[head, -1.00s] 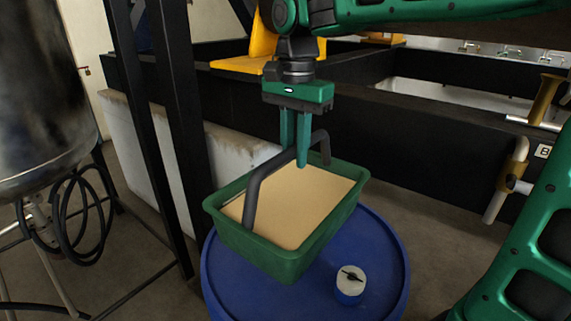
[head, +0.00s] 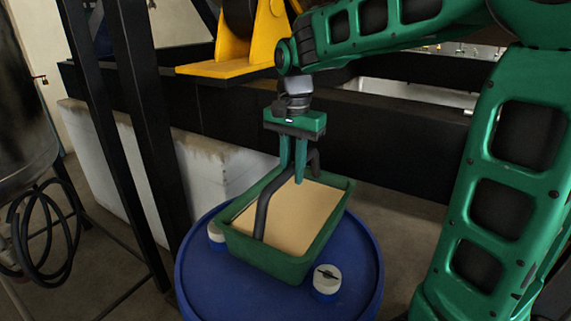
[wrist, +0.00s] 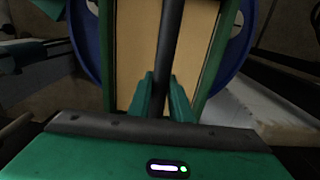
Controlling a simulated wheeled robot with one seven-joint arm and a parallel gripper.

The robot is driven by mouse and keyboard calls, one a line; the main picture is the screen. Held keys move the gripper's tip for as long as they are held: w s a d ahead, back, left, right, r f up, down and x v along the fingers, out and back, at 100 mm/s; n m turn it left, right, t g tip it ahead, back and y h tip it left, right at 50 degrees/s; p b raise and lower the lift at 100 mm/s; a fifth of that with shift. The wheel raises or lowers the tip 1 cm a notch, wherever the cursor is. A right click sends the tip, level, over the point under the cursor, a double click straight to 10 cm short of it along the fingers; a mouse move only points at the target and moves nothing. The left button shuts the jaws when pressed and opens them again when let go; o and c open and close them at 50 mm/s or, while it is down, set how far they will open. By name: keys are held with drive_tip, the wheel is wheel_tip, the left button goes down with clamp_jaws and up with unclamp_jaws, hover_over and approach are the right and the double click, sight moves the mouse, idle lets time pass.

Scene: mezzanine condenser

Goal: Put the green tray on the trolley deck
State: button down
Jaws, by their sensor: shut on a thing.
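The green tray (head: 264,260) has a tan inside surface and a dark arched handle (head: 264,208). It is at the blue drum's top (head: 205,278) in the head view; I cannot tell whether it rests there or hangs just above. My gripper (head: 293,174) points down and is shut on the handle's top bar. In the wrist view, the fingers (wrist: 163,92) stand either side of the handle (wrist: 171,35), with the tray's rim (wrist: 215,55) beyond. I cannot make out a trolley deck in either view.
Two pale caps, right (head: 327,279) and left (head: 214,234), stand on the drum beside the tray. Black posts (head: 145,130) and a metal vessel (head: 22,130) with a hanging hose are at left. A white block (head: 205,170) and black beam (head: 350,135) lie behind.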

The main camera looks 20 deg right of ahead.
drive_tip(key=shift+w+f, duration=0.1)
drive_tip(key=shift+f, duration=0.8)
drive_tip(key=c, duration=1.6)
unclamp_jaws()
drive_tip(key=shift+f, duration=0.1)
drive_tip(key=r, duration=1.2)
drive_tip(key=shift+s+d, duration=0.1)
drive_tip(key=shift+s, duration=0.1)
